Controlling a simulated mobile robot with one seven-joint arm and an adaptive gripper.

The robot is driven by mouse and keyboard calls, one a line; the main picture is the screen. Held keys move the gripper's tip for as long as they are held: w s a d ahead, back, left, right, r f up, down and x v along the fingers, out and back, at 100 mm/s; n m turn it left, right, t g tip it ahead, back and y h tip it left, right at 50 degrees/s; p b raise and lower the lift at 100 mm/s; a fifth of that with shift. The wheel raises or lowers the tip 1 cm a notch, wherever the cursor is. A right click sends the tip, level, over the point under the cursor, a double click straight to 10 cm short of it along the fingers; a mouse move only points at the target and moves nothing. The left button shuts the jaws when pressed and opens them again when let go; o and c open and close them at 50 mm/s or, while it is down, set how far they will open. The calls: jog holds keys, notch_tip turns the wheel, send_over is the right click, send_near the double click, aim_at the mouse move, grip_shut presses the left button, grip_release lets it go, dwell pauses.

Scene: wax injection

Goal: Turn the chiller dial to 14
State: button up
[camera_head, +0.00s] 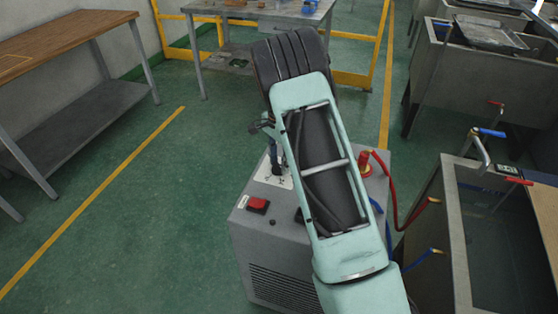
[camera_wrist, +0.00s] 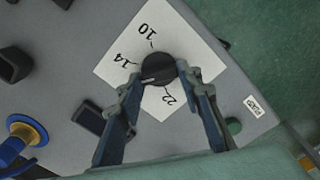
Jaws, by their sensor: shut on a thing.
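The chiller (camera_head: 265,238) is a grey box with a vented front, standing on the floor below my arm. In the wrist view its black round dial (camera_wrist: 157,69) sits on a white plate (camera_wrist: 112,68) marked 10, 14 and 22. A light pointer line on the dial points to the lower left of the picture, between the 14 and 22 marks. My gripper (camera_wrist: 161,77) has its fingers on either side of the dial, closed on it. In the head view the white plate (camera_head: 262,178) is partly covered by my gripper, and the dial is hard to make out.
A red switch (camera_head: 257,205) sits on the chiller's top. Red (camera_head: 405,217) and blue (camera_head: 416,261) hoses run right to a metal tank (camera_head: 455,235). A wooden bench (camera_head: 60,42) stands at the left. Green floor (camera_head: 150,220) left of the chiller is clear.

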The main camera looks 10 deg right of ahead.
aim_at(279, 164)
jog(key=m, duration=0.5)
jog(key=shift+p, duration=0.4)
jog(key=shift+m, duration=0.3)
jog(key=o, duration=1.2)
jog(key=shift+c, duration=0.2)
jog(key=shift+r, duration=0.1)
notch_tip(279, 164, up, 12)
